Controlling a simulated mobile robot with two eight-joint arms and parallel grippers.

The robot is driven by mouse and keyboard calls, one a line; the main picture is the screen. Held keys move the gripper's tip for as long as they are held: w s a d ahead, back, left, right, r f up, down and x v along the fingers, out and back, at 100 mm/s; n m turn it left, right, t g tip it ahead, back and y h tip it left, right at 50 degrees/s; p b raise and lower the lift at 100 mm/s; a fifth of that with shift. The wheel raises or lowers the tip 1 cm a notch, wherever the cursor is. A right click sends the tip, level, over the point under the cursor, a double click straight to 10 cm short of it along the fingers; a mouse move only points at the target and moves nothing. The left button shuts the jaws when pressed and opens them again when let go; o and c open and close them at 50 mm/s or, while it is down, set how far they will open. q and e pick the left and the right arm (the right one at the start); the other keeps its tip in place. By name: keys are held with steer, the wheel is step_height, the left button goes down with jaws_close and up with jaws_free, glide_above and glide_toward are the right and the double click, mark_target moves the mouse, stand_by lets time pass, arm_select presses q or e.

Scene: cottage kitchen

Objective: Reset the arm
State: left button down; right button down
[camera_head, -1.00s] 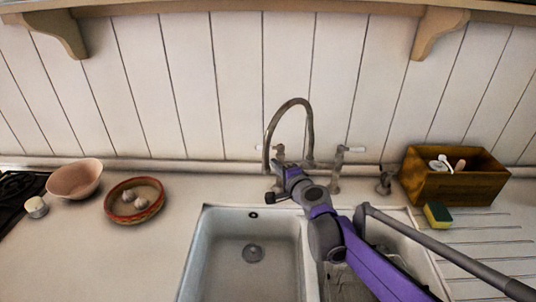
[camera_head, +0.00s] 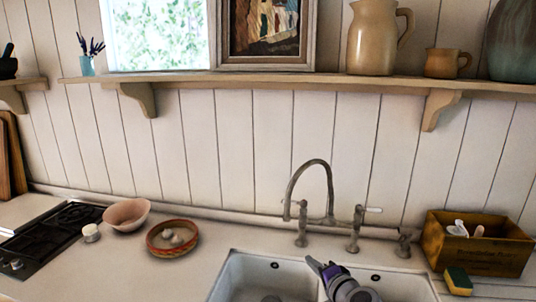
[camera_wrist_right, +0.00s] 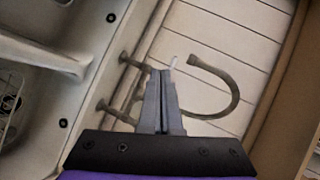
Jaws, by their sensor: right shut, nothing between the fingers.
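My right gripper (camera_head: 328,268) is low over the double sink, in front of the tap. In the right wrist view its fingers (camera_wrist_right: 162,75) are together, with nothing between them. The curved metal tap (camera_head: 318,165) stands behind it on the counter and also shows in the right wrist view (camera_wrist_right: 232,80). From these views I cannot tell how far the fingers are from the tap. My left gripper is not in view.
The sink (camera_head: 248,278) is below the gripper. A wooden box (camera_head: 490,258) and a sponge (camera_head: 458,280) are to the right. A red-rimmed bowl (camera_head: 152,247), a pink bowl (camera_head: 127,214) and a hob (camera_head: 45,240) are to the left. A shelf (camera_head: 270,84) runs above.

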steer(key=s+d+f+n+g+h, duration=0.1)
steer(key=s+d+f+n+g, duration=0.1)
steer(key=s+f, duration=0.3)
steer(key=s+d+f+n+g+h, duration=0.1)
steer(key=s+f+n+g+h, duration=0.1)
steer(key=s, duration=1.2)
steer(key=s+d+f+n+g+h, duration=0.1)
steer(key=s+d+f+n+g, duration=0.1)
steer(key=s+f+n+g, duration=0.2)
steer(key=s+f+n, duration=0.3)
steer(key=s, duration=0.3)
steer(key=shift+s+d+f+h, duration=0.25)
steer(key=shift+d+f+h, duration=0.05)
steer(key=shift+h, duration=0.1)
